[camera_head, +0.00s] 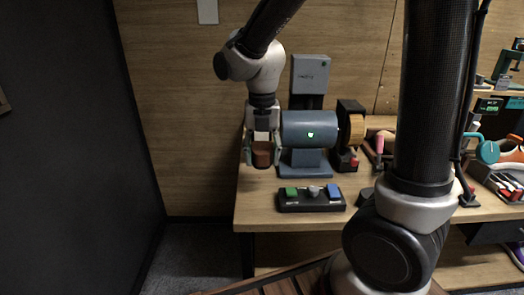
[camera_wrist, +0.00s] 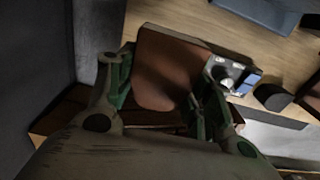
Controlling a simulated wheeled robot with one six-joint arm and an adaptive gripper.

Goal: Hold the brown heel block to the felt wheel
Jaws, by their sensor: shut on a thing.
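The brown heel block (camera_head: 261,159) is held in my gripper (camera_head: 262,150), at the left end of the blue motor (camera_head: 308,129) of a bench machine. In the wrist view the block (camera_wrist: 168,68) lies between the two green-and-grey fingers of my gripper (camera_wrist: 163,88), which are shut on it. A tan wheel (camera_head: 357,130) with a dark guard is on the motor's right side. I cannot tell whether it is the felt wheel. Any wheel on the left side is hidden behind my gripper, so contact with the block cannot be seen.
A dark control box (camera_head: 311,198) with a green button, a grey knob and a blue button sits in front of the machine. A pink-handled tool (camera_head: 379,145) and other tools stand to the right. The wooden bench (camera_head: 262,214) ends at left, near a dark wall.

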